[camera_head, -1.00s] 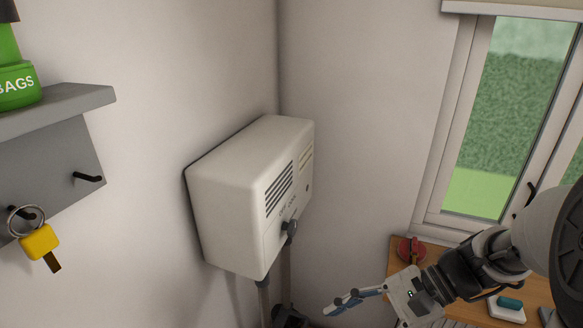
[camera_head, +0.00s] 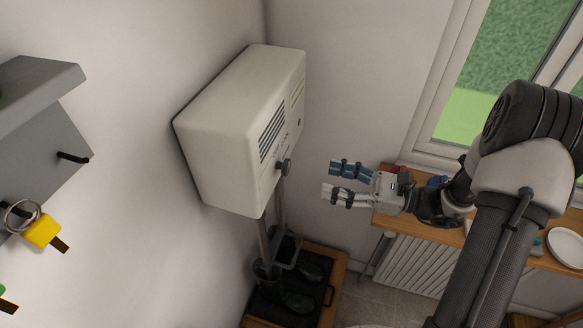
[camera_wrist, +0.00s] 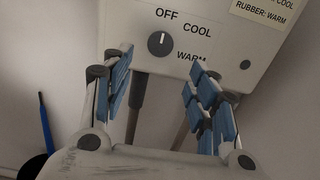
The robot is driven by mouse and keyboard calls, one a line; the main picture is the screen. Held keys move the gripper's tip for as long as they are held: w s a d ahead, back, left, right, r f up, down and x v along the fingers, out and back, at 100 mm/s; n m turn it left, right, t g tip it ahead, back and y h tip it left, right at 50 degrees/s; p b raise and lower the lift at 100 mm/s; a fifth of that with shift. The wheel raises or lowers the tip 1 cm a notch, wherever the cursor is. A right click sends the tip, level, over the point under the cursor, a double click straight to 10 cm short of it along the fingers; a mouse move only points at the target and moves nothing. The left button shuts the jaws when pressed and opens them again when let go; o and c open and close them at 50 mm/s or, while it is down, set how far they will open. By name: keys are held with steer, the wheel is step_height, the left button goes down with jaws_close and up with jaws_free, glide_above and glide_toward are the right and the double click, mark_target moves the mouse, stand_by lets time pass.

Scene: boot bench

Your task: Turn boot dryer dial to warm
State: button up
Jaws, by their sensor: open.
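The boot dryer (camera_head: 222,130) is a white box on the wall in the head view. Its dark dial (camera_head: 284,166) is on the front face, near the lower edge. In the wrist view the round dial (camera_wrist: 160,44) has a white mark pointing up, toward OFF. COOL (camera_wrist: 197,28) is printed to its upper right and WARM (camera_wrist: 194,57) to its lower right. My gripper (camera_head: 333,181) is open and empty, to the right of the dial and apart from it. In the wrist view its fingers (camera_wrist: 158,80) spread below the dial, which shows between and above them.
Tubes (camera_head: 264,240) run down from the dryer to dark boots (camera_head: 290,298) on a tray. A wooden bench (camera_head: 388,219) stands under the window. A shelf with a hook and yellow-tagged key (camera_head: 42,232) is at left. The wall between dryer and window is clear.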

mark_target(289, 169)
steer(key=x, duration=1.1)
steer(key=shift+r, duration=0.1)
steer(key=shift+c, duration=0.5)
steer(key=c, duration=0.9)
